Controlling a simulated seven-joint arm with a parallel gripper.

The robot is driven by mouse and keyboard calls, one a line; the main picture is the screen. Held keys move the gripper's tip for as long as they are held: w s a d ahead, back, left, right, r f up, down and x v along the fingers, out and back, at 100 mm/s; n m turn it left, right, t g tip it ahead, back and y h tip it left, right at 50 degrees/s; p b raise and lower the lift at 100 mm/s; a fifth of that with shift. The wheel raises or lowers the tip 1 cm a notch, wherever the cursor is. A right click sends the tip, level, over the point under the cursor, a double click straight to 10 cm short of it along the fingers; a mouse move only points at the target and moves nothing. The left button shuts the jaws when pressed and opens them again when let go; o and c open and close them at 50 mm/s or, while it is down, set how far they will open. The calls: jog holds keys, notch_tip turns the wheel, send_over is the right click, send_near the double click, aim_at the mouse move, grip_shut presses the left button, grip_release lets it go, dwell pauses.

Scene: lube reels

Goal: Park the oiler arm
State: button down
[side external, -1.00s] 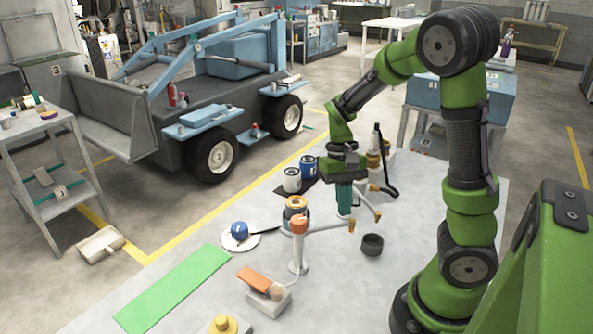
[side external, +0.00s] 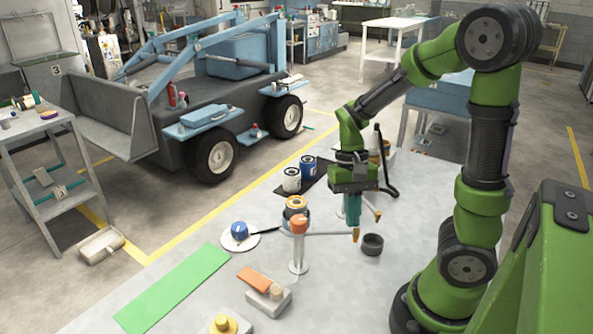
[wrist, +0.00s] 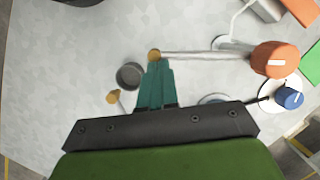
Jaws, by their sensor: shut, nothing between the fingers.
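The oiler arm is a thin pale bar (side external: 330,234) that runs right from a post with an orange knob (side external: 299,224). It ends in a tan tip (side external: 356,235). In the wrist view the bar (wrist: 205,56) lies level between the orange knob (wrist: 274,60) and the tan tip (wrist: 154,55). My gripper (side external: 354,226) points down with its teal fingers together and empty. In the wrist view the fingertips (wrist: 156,63) are right at the tan tip; whether they touch it I cannot tell.
A dark round cup (side external: 372,244) stands just right of the tip. Another tan tip (side external: 378,215) is behind it. A blue knob on a white disc (side external: 239,231), cans (side external: 292,180) and a green mat (side external: 175,288) are further left.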

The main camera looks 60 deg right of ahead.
jog(key=w+d+r, duration=0.4)
jog(key=d+r, duration=0.2)
jog(key=r, duration=0.4)
jog(key=s+a+r+n+t, duration=0.1)
jog(key=a+t, duration=0.3)
jog(key=a, duration=0.4)
jog(key=s+a+r+n+t, duration=0.1)
jog(key=a+n+t, duration=0.3)
jog(key=a, duration=0.4)
jog(key=shift+s+r+t, duration=0.4)
jog(key=shift+r+t, duration=0.25)
jog(key=shift+t, duration=0.15)
jog(key=shift+a, duration=0.1)
